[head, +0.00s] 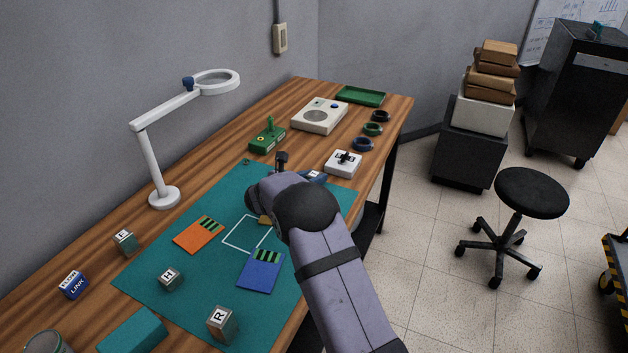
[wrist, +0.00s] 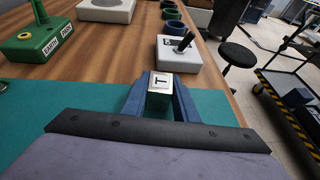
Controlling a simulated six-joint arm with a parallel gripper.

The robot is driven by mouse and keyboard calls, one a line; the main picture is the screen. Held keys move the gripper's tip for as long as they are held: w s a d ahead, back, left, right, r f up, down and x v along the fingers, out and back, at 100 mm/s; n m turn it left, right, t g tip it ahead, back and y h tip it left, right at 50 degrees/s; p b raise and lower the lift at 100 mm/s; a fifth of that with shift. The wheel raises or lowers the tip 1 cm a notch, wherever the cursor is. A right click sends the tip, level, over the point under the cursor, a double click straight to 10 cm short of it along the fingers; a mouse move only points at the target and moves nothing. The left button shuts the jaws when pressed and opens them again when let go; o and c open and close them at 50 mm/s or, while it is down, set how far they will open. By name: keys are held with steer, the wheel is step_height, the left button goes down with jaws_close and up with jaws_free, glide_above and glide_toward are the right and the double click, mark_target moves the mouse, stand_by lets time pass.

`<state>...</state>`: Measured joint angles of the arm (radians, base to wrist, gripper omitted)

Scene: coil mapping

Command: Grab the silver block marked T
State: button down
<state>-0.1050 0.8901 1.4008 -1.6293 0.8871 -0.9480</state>
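The silver block marked T (wrist: 160,82) sits between the two blue fingers of my gripper (wrist: 161,90) in the wrist view. Its white T label faces up, and the fingers lie against both of its sides with no clear gap. In the head view my gripper (head: 316,177) is over the far right part of the teal mat (head: 342,199), mostly behind my own arm. Only a little of the fingers shows there, with a small pale patch between them. Whether the block touches the mat is hard to tell.
Near the gripper stand a white joystick box (head: 343,163) and a green lever box (head: 267,136). Other silver blocks, marked H (head: 170,279) and R (head: 222,323), and one with an unclear letter (head: 125,241), are nearer. Orange (head: 198,235) and blue (head: 260,272) cards lie on the mat.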

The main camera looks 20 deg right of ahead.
mark_target(313, 174)
step_height(313, 174, up, 10)
steer(key=shift+r+b, duration=0.1)
steer(key=shift+b, duration=0.2)
stand_by(0.5)
steer(key=shift+a, duration=0.1)
